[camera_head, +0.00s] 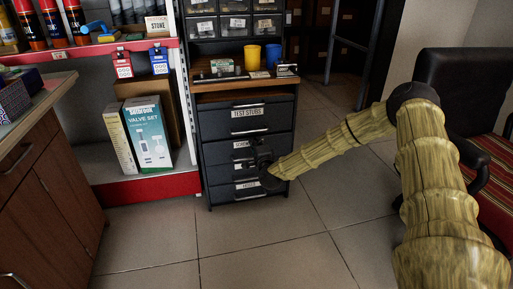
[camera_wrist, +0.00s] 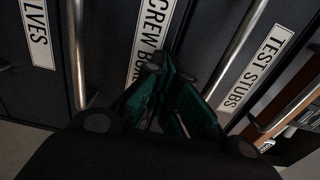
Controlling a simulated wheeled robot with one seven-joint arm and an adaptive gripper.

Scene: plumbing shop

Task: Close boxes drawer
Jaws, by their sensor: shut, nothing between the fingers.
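The screw boxes drawer (camera_head: 214,153) is in the dark cabinet, below the drawer labelled "TEST STUBS" (camera_head: 225,121) and above the one labelled "VALVES" (camera_head: 220,192). My gripper (camera_head: 264,170) is in front of the cabinet's lower right part and hides some of the drawer fronts. In the wrist view the shut, empty gripper (camera_wrist: 172,100) is over the screw boxes drawer front, and its fingers cover part of the label (camera_wrist: 150,40).
Cups and small items stand on the cabinet's wooden top (camera_head: 210,86). A shelf with a valve set box (camera_head: 149,135) is left of the cabinet. A wooden counter (camera_head: 50,170) is at the left, a chair (camera_head: 465,85) at the right. The floor in front is clear.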

